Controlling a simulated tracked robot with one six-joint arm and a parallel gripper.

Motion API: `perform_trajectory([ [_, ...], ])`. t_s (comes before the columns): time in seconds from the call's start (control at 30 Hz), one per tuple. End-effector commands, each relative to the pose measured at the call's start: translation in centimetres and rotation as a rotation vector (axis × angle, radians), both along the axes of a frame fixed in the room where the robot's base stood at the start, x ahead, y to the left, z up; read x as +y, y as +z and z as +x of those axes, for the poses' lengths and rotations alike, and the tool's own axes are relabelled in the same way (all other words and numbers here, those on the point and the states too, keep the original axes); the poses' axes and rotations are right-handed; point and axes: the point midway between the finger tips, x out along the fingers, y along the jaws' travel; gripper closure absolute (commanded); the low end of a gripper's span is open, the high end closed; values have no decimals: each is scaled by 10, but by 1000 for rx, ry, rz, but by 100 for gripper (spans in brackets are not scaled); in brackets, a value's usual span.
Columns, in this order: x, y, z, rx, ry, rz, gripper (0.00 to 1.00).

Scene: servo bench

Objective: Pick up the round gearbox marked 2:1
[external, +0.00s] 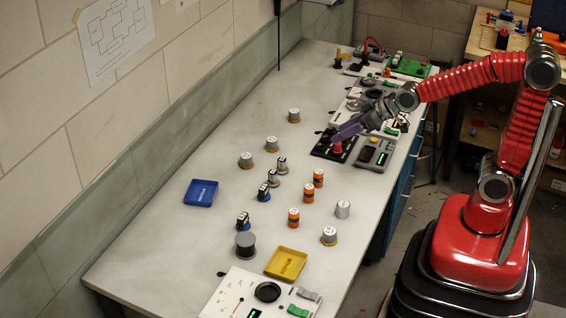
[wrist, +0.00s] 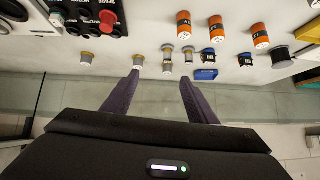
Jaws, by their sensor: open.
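My gripper (external: 335,133) is open and empty, over the black panel with a red button, to the right of the back gearboxes. In the wrist view, small round parts (wrist: 86,57) (wrist: 138,61) show near and beyond my open fingers (wrist: 158,76).
A blue tray (external: 188,193) and a yellow tray (external: 271,270) lie on the bench. The left-back surface is clear up to the wall.

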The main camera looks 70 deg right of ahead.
Motion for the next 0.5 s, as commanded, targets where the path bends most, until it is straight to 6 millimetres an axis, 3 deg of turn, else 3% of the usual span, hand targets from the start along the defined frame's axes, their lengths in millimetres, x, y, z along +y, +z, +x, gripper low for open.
perform_trajectory([
  [0.2, -3, -22, 47, -75, -35, -2, 48],
  [0.5, -14, -55, 101, -183, -98, -31, 48],
])
